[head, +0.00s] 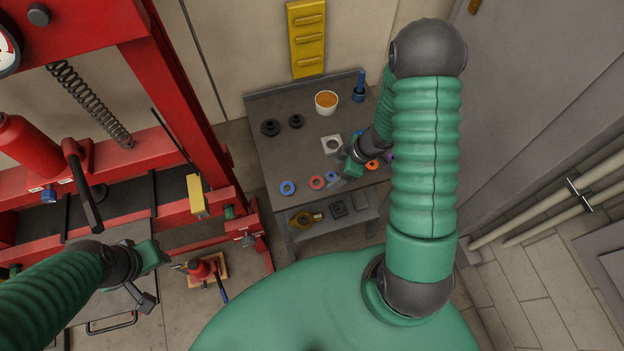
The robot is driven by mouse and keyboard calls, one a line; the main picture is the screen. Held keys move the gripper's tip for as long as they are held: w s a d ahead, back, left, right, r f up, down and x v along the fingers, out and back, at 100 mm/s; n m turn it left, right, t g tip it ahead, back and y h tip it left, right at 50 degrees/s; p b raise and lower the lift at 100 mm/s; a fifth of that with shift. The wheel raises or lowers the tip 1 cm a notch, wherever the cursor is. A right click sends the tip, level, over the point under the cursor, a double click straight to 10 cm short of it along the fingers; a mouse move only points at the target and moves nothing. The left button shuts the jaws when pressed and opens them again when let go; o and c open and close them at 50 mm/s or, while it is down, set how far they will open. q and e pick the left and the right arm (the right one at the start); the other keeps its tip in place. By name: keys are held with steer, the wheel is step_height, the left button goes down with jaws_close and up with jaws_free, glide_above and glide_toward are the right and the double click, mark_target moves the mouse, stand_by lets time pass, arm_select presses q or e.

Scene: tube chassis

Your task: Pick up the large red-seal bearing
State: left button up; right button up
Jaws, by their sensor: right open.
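A red-sealed ring bearing (317,182) lies flat on the grey workbench (290,150), near its front edge. A second, orange-red ring (372,165) lies to the right, partly hidden by my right arm, so I cannot compare their sizes well. My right gripper (345,177) is open and low over the bench front, just right of the red-sealed bearing and apart from it. A small blue ring (332,176) sits close beside its fingers. My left gripper (155,277) is spread open and empty near the red press, far from the bench.
A blue ring (287,187), black parts (270,127), a white block (331,145), a white cup (326,102) and a blue tool (358,88) stand on the bench. The red press frame (185,100) rises at left. A lower shelf (359,212) holds more parts.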

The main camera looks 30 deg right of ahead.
steer(key=b, duration=0.1)
glide_above(316, 182)
steer(key=s+d, duration=0.2)
step_height(316, 182, down, 6)
steer(key=shift+f, duration=0.25)
steer(key=b+x, duration=0.1)
steer(key=x, duration=0.3)
steer(key=shift+w, duration=0.1)
arm_select(q)
steer(key=x, duration=0.3)
arm_select(e)
steer(key=shift+w+a+f, duration=0.1)
steer(key=shift+w, duration=0.05)
steer(key=shift+a, duration=0.1)
steer(key=c, duration=0.9)
arm_select(q)
steer(key=shift+w, duration=0.15)
arm_select(e)
steer(key=c, duration=0.7)
steer(key=shift+o, duration=0.2)
